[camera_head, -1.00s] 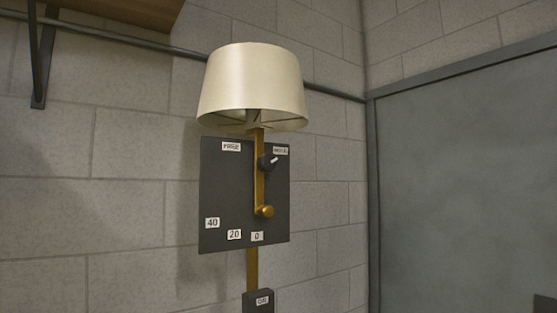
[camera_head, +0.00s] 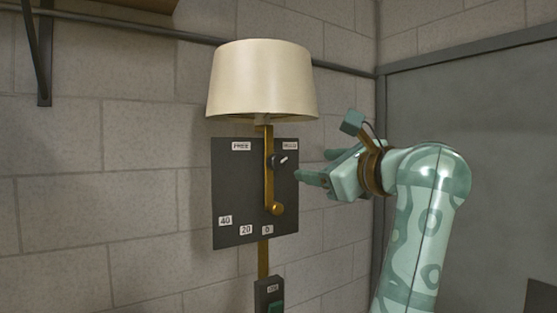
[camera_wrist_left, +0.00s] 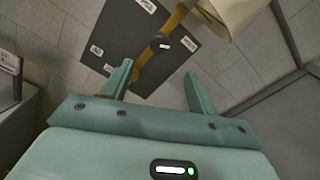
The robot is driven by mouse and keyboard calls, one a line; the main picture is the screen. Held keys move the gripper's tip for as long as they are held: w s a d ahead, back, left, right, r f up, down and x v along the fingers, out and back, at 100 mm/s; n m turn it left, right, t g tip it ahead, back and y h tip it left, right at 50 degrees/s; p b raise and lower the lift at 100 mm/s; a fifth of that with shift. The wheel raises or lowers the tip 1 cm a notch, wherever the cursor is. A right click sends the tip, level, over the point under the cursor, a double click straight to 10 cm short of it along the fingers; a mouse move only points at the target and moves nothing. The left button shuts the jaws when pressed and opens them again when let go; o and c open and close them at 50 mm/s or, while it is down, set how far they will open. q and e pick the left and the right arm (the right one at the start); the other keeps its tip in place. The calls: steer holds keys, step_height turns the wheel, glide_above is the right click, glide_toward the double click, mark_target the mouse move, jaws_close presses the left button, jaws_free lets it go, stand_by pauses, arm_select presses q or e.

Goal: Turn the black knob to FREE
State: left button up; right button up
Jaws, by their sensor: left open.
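The black knob (camera_head: 279,161) sits on the upper right of a dark panel (camera_head: 231,190), beside a brass bar (camera_head: 269,185). Its white pointer aims up and right, toward a white label (camera_head: 290,146) too blurred to read surely. The FREE label (camera_head: 241,146) is at the panel's upper left. My left gripper (camera_head: 316,166) is open and empty, just right of the panel, its fingers toward the knob and apart from it. In the left wrist view the knob (camera_wrist_left: 161,44) lies ahead, beyond and between the open fingertips (camera_wrist_left: 158,70). My right gripper is not in view.
A cream lampshade (camera_head: 262,82) hangs just above the panel. A brass ball (camera_head: 277,209) ends the bar's lower arm, above labels 40, 20 and 0. A small dark box (camera_head: 269,293) with a green part is below. A grey panel (camera_head: 470,110) stands at right.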

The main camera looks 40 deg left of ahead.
mark_target(280, 162)
arm_select(q)
steer(key=p+x, duration=0.3)
steer(key=x, duration=1.1)
steer(key=shift+a+p, duration=0.1)
steer(key=shift+p, duration=0.2)
steer(key=c, duration=1)
